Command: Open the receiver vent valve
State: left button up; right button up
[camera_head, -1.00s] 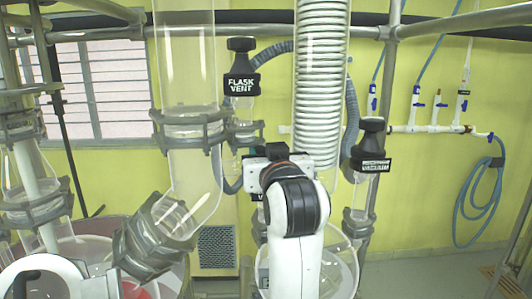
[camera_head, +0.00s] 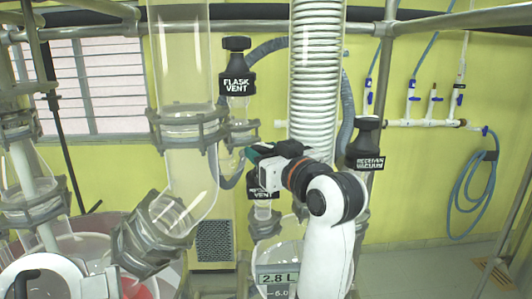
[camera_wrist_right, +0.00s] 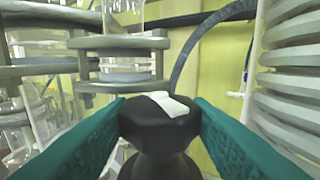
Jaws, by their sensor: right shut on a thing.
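The receiver vent valve (camera_head: 262,192) is black, with a label partly hidden that ends in "VENT". It stands over the clear receiver vessel, low in the middle of the head view. My right gripper (camera_head: 259,152) is at the top of this valve. In the right wrist view, its green fingers lie on both sides of the black faceted knob (camera_wrist_right: 150,122), which has a white mark on top. The gripper is shut on this knob. The knob is mostly hidden by the gripper in the head view. My left gripper is out of view.
The flask vent valve (camera_head: 236,72) stands behind and left. A vacuum valve (camera_head: 365,145) stands to the right. The coiled condenser (camera_head: 317,80) rises close beside my right gripper. A clamped glass column (camera_head: 186,130) is to its left, and grey hoses run behind.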

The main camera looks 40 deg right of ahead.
jog(key=shift+r, duration=0.1)
jog(key=o, duration=1)
jog(key=shift+m+h, duration=0.3)
